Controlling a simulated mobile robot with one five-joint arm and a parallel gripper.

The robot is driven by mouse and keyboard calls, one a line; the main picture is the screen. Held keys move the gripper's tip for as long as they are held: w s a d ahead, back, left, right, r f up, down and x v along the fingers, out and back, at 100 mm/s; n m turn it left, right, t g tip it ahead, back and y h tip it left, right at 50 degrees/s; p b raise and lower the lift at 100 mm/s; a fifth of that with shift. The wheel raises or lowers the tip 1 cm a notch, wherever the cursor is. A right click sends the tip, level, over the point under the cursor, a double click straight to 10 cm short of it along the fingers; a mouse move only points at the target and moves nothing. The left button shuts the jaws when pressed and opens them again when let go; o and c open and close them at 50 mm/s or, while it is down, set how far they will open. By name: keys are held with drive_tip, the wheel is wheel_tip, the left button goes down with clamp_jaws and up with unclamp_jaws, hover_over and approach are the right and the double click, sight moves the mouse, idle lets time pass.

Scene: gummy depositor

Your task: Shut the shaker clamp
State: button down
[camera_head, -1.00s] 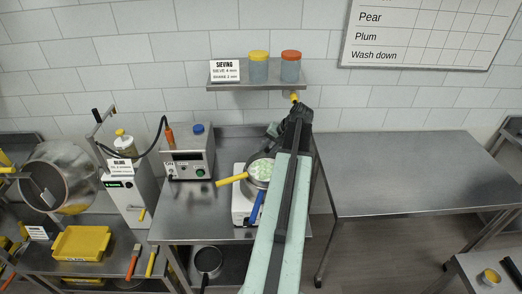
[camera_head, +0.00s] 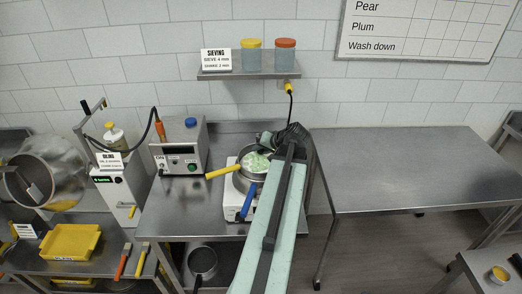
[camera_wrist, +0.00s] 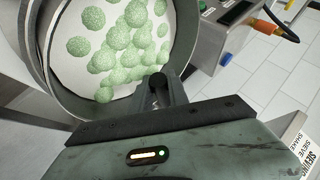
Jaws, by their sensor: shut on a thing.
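The shaker (camera_head: 232,205) is a white base on the steel table in the head view. A round metal sieve (camera_head: 243,155) with pale green gummies (camera_head: 257,162) sits on it. A yellow handle (camera_head: 222,172) and a blue handle (camera_head: 249,201) stick out from this stack. My gripper (camera_wrist: 160,92) is at the sieve's near rim in the wrist view, shut on a small dark knob, apparently the shaker clamp (camera_wrist: 157,80). My fingers and arm hide most of the clamp, so its position is unclear. In the head view my gripper (camera_head: 283,138) is at the sieve's right side.
A control box (camera_head: 180,150) with a green button stands left of the shaker. A shelf (camera_head: 262,73) with two jars hangs above. A bare steel table (camera_head: 420,170) is at the right. A yellow tray (camera_head: 70,242) lies at the lower left.

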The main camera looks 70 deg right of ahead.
drive_tip(key=c, duration=1.3)
unclamp_jaws()
drive_tip(key=shift+w, duration=0.1)
drive_tip(key=shift+r, duration=0.1)
drive_tip(key=p+v, duration=0.5)
drive_tip(key=v, duration=0.2)
drive_tip(key=shift+s+a+r, duration=0.1)
drive_tip(key=shift+s+r, duration=0.05)
drive_tip(key=shift+s, duration=0.1)
